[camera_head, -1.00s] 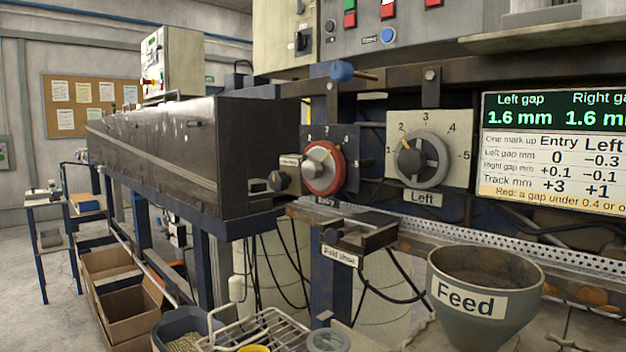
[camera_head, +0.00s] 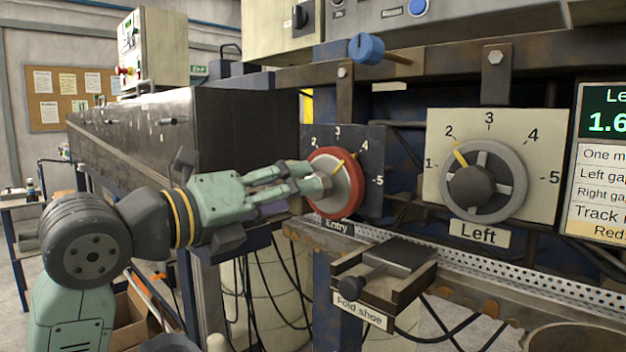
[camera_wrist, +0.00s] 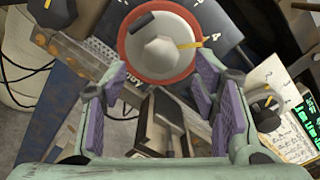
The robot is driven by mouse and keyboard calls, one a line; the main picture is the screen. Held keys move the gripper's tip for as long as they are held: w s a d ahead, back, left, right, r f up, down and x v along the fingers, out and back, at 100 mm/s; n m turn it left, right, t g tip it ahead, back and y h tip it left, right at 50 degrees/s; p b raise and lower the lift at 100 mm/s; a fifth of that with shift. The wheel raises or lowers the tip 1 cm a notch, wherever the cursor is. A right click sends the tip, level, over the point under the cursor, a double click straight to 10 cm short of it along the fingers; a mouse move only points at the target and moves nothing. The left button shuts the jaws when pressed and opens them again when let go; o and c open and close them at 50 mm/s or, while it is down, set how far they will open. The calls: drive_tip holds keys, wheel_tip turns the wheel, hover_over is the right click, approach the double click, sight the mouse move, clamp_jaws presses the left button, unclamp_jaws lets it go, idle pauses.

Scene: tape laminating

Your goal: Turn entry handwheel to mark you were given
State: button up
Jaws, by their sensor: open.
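The Entry handwheel (camera_head: 348,207) has a red rim, a pale hub and a yellow pointer, on a dark dial plate marked with numbers. In the head view the pointer leans up and right, roughly toward the 4. My gripper (camera_head: 316,182) reaches in from the left, its fingers overlapping the wheel's left side and hiding part of the hub. In the wrist view the handwheel (camera_wrist: 140,62) sits at the top, beyond and between the purple-padded fingers of my gripper (camera_wrist: 158,68), which are spread with nothing between the pads. I cannot tell whether the fingertips touch the wheel.
The Left handwheel (camera_head: 510,170) is grey, on a pale plate to the right, its pointer near 2. The fold shoe (camera_head: 390,265) juts out below the Entry dial. A blue knob (camera_head: 366,47) sticks out above. A dark long housing (camera_head: 240,135) stands behind my arm.

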sight(326, 183)
drive_tip(key=p+x, duration=0.1)
drive_tip(key=x, duration=0.4)
drive_tip(key=shift+w+d, duration=0.25)
drive_tip(key=shift+c, duration=0.5)
drive_tip(key=c, duration=1.1)
